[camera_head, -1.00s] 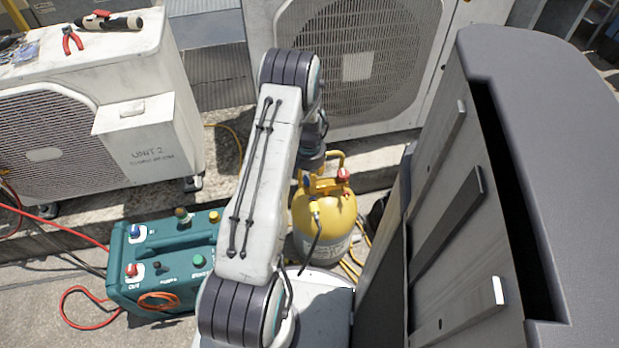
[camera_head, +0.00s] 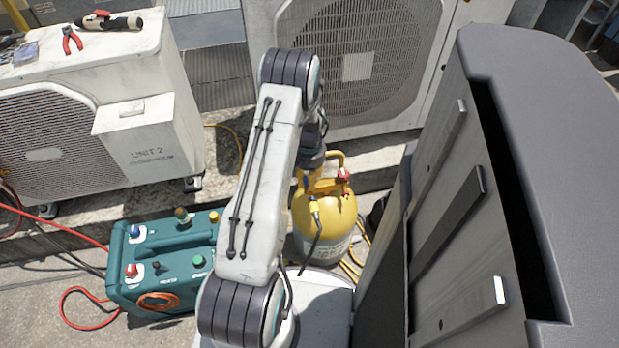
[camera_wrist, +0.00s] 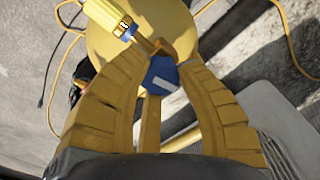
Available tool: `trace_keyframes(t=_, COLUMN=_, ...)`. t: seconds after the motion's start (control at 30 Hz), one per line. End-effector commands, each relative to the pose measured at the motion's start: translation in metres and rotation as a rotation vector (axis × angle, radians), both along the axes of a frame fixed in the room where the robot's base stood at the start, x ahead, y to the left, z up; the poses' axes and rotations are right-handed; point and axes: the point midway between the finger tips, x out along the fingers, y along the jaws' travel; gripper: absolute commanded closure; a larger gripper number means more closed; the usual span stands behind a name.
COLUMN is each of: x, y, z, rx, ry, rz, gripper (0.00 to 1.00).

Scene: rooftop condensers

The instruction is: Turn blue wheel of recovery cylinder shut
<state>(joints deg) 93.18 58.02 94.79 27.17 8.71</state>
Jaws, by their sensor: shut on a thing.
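The yellow recovery cylinder (camera_head: 325,222) stands upright on the ground beyond my arm, with a red wheel (camera_head: 343,174) on its top right. The blue wheel (camera_wrist: 161,76), with a white mark on it, is between my fingers in the wrist view. My gripper (camera_wrist: 162,66) has yellow fingers, shut on the blue wheel from both sides. In the head view my arm hides most of the gripper, and only a bit of blue (camera_head: 306,182) shows there. A hose with a blue-banded yellow fitting (camera_wrist: 112,18) rises beside the wheel.
A teal recovery machine (camera_head: 165,265) with red hoses stands left of my arm. White condenser units stand at the back left (camera_head: 150,130) and behind the cylinder (camera_head: 350,60). Yellow hoses (camera_head: 352,268) lie around the cylinder's foot. A large grey panel fills the right side.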

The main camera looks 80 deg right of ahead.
Motion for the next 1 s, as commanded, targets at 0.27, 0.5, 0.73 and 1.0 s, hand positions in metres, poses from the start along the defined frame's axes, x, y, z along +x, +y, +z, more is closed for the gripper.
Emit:
trace_keyframes(t=0.27, x=0.0000, y=0.0006, z=-0.0025, rx=0.001, ry=0.000, rz=-0.199, gripper=0.99)
trace_keyframes(t=0.5, x=-0.0001, y=0.0007, z=-0.0018, rx=0.002, ry=-0.001, rz=-0.233, gripper=0.99)
trace_keyframes(t=0.73, x=0.0000, y=0.0008, z=-0.0020, rx=0.002, ry=0.000, rz=-0.232, gripper=0.59)
trace_keyframes(t=1.0, x=0.0000, y=0.0003, z=-0.0011, rx=0.001, ry=0.000, rz=-0.231, gripper=0.40)
